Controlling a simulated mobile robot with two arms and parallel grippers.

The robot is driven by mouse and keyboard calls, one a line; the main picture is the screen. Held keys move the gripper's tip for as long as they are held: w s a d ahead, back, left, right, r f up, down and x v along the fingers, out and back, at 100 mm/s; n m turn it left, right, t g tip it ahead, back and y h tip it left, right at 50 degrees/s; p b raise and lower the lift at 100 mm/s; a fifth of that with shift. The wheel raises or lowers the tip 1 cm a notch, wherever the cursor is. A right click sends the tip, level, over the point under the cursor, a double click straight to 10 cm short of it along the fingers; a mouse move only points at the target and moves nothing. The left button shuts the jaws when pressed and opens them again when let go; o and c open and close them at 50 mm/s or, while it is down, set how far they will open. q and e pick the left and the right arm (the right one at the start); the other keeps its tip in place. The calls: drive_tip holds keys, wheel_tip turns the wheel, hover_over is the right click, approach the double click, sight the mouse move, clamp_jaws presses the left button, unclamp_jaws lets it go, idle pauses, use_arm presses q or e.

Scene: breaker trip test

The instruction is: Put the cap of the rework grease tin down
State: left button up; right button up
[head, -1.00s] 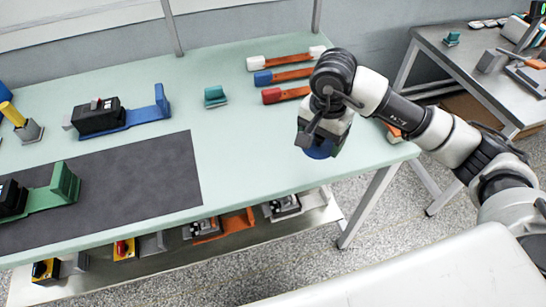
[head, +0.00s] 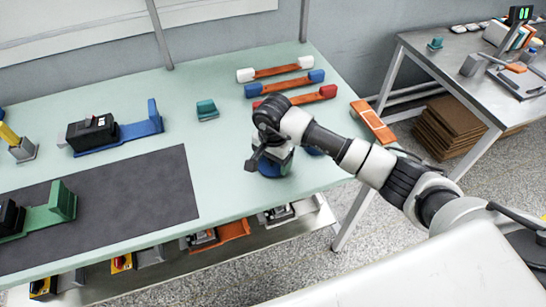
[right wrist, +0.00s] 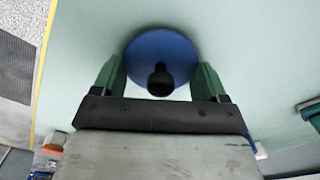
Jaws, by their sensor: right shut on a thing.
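My right gripper (head: 272,162) is low over the right part of the pale green bench, near its front edge. It is shut on the cap, a round blue disc (head: 269,171) with a black knob, which shows below the gripper. In the right wrist view the cap (right wrist: 160,48) sits between the green fingers (right wrist: 160,80), close over the bench surface. I cannot tell whether it touches. A second blue thing (head: 313,151), perhaps the tin, is mostly hidden behind my right arm. My left gripper is not in view.
Three orange-red bars with white, blue and red ends (head: 283,70) lie behind the gripper. A teal block (head: 207,110) stands to the left. A dark mat (head: 130,195) covers the front left. The bench (head: 225,160) is bare between mat and gripper.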

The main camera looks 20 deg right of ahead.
drive_tip(key=shift+f, duration=0.2)
drive_tip(key=o, duration=0.9)
drive_tip(key=shift+r, duration=0.15)
drive_tip(key=shift+r, duration=0.25)
wheel_tip(320, 180, up, 12)
drive_tip(key=b, duration=0.2)
drive_tip(key=shift+f, duration=0.15)
drive_tip(key=shift+a+f, duration=0.1)
